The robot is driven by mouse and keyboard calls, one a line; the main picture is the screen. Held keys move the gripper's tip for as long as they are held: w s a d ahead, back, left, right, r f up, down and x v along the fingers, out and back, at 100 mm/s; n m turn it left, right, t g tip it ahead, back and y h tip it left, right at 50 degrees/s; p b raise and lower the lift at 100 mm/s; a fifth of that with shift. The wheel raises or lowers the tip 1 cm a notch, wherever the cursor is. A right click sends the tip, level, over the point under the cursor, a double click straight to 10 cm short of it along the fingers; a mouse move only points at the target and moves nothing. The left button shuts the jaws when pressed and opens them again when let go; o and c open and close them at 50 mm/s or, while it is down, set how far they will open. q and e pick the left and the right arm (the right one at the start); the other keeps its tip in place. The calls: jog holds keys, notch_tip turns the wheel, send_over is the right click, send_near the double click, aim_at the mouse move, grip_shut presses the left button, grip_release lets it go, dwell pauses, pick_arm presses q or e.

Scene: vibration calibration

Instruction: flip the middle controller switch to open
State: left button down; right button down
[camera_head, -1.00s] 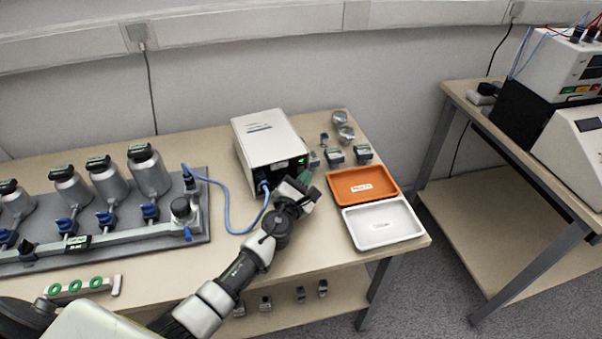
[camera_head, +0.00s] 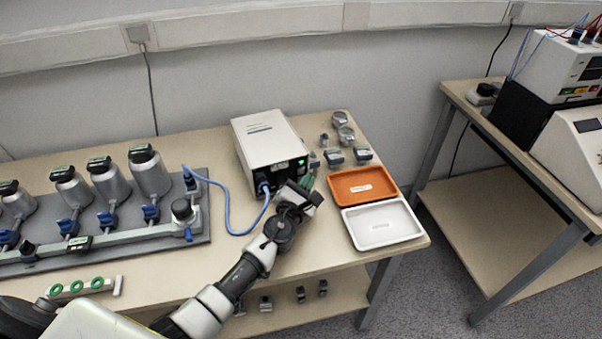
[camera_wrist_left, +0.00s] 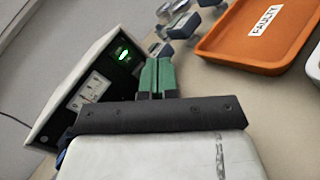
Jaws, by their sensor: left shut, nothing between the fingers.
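The controller is a white box (camera_head: 265,136) at the back middle of the table. Its dark front panel shows a lit green switch (camera_head: 301,162), which also shows in the left wrist view (camera_wrist_left: 122,54). My left gripper (camera_head: 307,182) is just in front of the panel's right side. In the left wrist view its green fingertips (camera_wrist_left: 157,62) are together and empty, to the right of the lit switch and apart from it. The lower part of the panel is partly hidden by my gripper. My right gripper does not show.
An orange tray (camera_head: 391,198) labelled FAULTY and a white tray (camera_head: 417,235) lie right of my gripper. A blue cable (camera_head: 228,213) runs left from the controller to a grey rig (camera_head: 205,225) with several metal bottles. Small metal parts (camera_head: 334,157) stand behind the orange tray.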

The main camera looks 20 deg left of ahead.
pick_arm(q)
jog(key=shift+s+d+r+p, duration=0.25)
jog(key=shift+s+d+p, duration=0.45)
jog(key=shift+s+d, duration=1)
jog(key=shift+s, duration=0.2)
